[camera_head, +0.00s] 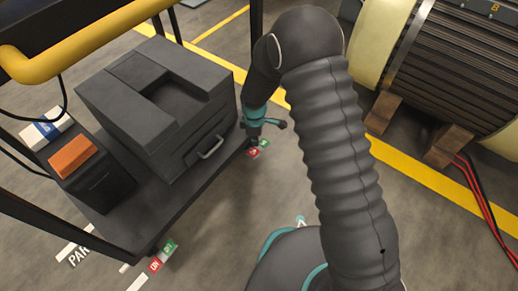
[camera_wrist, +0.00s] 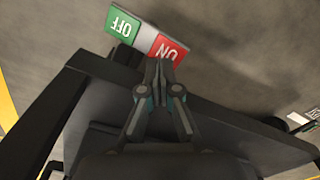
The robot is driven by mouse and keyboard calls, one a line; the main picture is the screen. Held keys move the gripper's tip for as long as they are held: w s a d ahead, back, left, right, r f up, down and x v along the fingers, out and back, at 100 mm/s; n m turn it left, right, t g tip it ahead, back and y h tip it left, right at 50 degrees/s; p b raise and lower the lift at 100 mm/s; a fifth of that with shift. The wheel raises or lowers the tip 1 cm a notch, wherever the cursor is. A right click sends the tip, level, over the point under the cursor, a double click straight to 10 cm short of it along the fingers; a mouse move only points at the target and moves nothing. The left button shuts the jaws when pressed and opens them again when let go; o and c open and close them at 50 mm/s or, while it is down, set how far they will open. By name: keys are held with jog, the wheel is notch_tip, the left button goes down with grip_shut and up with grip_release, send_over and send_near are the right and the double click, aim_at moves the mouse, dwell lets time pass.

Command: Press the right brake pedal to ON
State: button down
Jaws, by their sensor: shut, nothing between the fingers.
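The right brake pedal, a small plate with a red ON half and a green OFF half, sits at the cart's right corner in the head view (camera_head: 259,148). In the wrist view, its green OFF half (camera_wrist: 123,23) is at upper left and its red ON half (camera_wrist: 170,47) is nearer my fingers, lettering upside down. My gripper (camera_wrist: 158,64) is shut and empty, its fingertips at the lower edge of the red half. I cannot tell whether they touch it or which way the pedal is tilted. My gripper also shows in the head view (camera_head: 252,139), pointing down beside the pedal.
Another red and green pedal (camera_head: 162,257) is at the cart's near corner. The dark cart (camera_head: 150,212) carries a grey box (camera_head: 155,100) with a handle and an orange block (camera_head: 72,158). A large motor (camera_head: 455,65) on wooden blocks stands at right, with red cables.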

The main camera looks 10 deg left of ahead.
aim_at(255, 151)
jog(key=shift+f, duration=2.5)
dwell(2.0)
jog(key=shift+r, duration=0.15)
jog(key=shift+r+p, duration=1.95)
jog(key=shift+r, duration=1.5)
